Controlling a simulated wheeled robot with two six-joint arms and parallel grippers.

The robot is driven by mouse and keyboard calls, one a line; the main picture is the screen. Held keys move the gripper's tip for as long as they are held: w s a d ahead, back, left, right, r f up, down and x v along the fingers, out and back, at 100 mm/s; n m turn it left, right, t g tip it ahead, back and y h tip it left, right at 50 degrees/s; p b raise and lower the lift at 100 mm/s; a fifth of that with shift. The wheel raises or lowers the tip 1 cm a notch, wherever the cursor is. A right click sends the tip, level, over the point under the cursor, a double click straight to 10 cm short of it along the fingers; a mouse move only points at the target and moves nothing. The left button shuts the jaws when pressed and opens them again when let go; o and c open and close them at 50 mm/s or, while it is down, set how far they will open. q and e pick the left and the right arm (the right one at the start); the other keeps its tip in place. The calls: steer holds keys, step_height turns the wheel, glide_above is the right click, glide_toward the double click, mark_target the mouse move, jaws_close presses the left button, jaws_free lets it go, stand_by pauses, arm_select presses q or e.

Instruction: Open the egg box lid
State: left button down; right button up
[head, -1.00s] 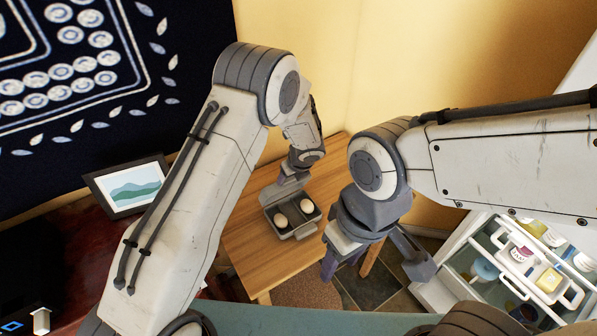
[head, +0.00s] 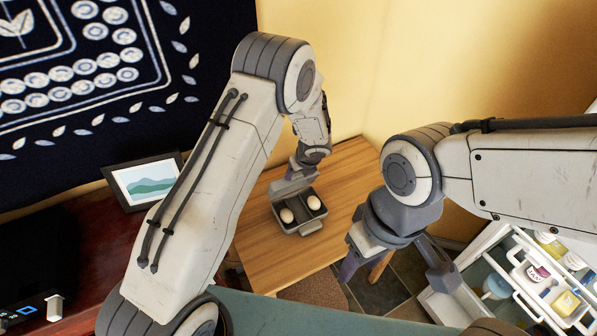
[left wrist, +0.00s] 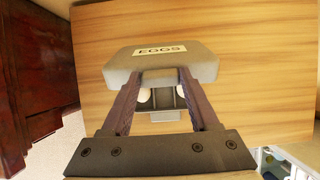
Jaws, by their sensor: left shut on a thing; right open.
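The grey egg box (head: 312,227) sits on the wooden table in the head view, with two pale eggs (head: 286,215) in its two compartments. Its lid (head: 291,188) stands raised at the back, away from the base. My left gripper (head: 298,174) is at the lid, partly hidden by its own arm. In the left wrist view the lid (left wrist: 205,68) bears an EGGS label, and my left gripper's fingers (left wrist: 160,78) are shut on it from both sides. The eggs show partly between the fingers. My right gripper (head: 394,262) is open and empty, right of the table.
The wooden table (head: 262,262) is clear around the box. An open white drawer (head: 520,270) with tubs and jars is at the lower right. A framed picture (head: 146,182) stands on the dark red cabinet (head: 80,235) at left. The yellow wall is close behind the table.

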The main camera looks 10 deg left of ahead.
stand_by(0.5)
arm_select(q)
steer(key=shift+c, duration=0.6)
jaws_free()
steer(key=shift+d, duration=0.1)
steer(key=b+v, duration=0.1)
steer(key=v, duration=0.9)
steer(key=shift+s+r, duration=0.15)
steer(key=shift+r, duration=0.1)
